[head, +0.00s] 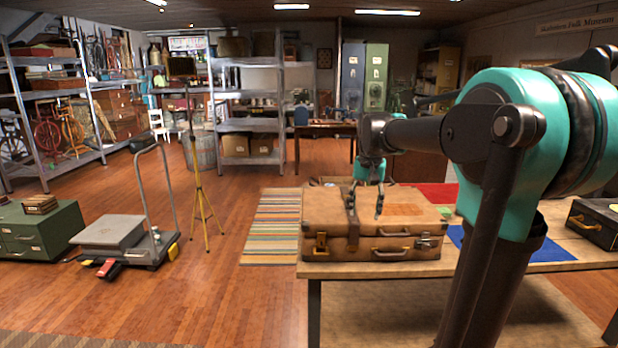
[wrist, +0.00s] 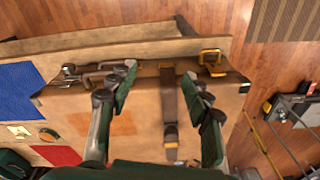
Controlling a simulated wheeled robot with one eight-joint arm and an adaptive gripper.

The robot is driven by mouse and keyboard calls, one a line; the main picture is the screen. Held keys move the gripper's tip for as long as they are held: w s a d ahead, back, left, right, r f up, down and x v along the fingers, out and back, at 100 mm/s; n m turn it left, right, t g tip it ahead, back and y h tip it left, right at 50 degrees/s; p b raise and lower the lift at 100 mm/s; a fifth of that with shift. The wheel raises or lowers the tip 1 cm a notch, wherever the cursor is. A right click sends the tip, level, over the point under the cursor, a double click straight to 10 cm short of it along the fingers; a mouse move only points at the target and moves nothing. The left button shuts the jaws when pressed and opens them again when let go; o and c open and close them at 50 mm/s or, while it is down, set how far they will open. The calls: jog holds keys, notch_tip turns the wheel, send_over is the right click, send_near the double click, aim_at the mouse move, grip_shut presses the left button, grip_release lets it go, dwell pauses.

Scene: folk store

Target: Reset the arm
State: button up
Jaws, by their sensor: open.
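My gripper (head: 365,202) is open, with its fingers pointing down over the brown suitcase (head: 325,208). In the wrist view my gripper (wrist: 162,82) has its two green-padded fingers spread wide, with nothing between them but the suitcase (wrist: 146,112) below. The suitcase lies flat and closed on the wooden table (head: 315,272), with latches and handles on its front side. A dark strap runs over its lid between the fingers. I cannot tell for sure whether the fingertips touch the lid.
A blue mat (head: 545,246), a red mat (head: 440,192) and a dark case (head: 597,222) are on the table. A platform trolley (head: 125,240), a yellow tripod (head: 203,205) and a green cabinet (head: 40,232) stand at left. Wooden floor is open between them and the shelves (head: 248,125).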

jog(key=s+d+f+n+t, duration=0.2)
jog(key=s+f+n+t, duration=0.1)
jog(key=s+f, duration=1.9)
jog(key=shift+d+f, duration=0.3)
jog(key=shift+f, duration=0.1)
